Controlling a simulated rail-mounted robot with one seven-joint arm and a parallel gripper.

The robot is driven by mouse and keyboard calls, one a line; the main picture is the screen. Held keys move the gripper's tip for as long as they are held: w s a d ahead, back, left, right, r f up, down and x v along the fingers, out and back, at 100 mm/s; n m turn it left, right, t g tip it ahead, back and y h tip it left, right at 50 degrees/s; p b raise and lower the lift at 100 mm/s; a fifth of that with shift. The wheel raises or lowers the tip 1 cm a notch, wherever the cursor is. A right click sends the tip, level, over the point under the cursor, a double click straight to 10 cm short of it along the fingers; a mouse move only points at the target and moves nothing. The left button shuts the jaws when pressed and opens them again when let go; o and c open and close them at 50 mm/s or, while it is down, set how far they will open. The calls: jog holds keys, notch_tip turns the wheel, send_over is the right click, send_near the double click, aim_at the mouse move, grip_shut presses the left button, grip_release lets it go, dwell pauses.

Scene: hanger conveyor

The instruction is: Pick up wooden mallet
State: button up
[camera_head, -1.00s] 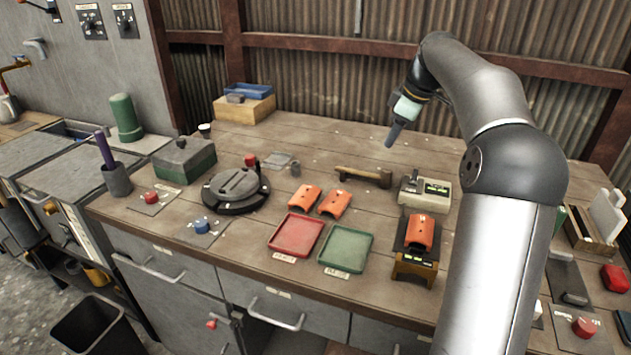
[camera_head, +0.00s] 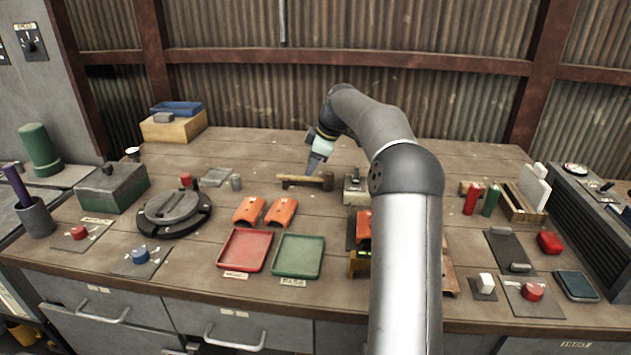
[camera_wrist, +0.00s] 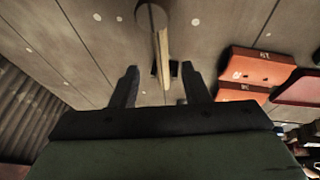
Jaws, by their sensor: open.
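The wooden mallet (camera_head: 296,179) lies on the workbench toward the back, its handle pointing left and its darker head at the right. In the wrist view the mallet handle (camera_wrist: 164,52) runs down from the round head toward the gap between my fingers. My gripper (camera_head: 313,168) is above the mallet's handle, near the head, pointing down. In the wrist view my gripper (camera_wrist: 159,69) is open, with a finger on each side of the line of the handle. Nothing is held. The exact height above the handle is hard to tell.
A small beige device (camera_head: 356,190) stands just right of the mallet head. Two orange parts (camera_head: 265,211) lie in front, with a red tray (camera_head: 245,250) and a green tray (camera_head: 298,256) nearer the edge. The bench behind the mallet is mostly clear.

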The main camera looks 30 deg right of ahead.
aim_at(304, 179)
jog(key=x, duration=0.5)
jog(key=shift+f, duration=0.2)
grip_shut()
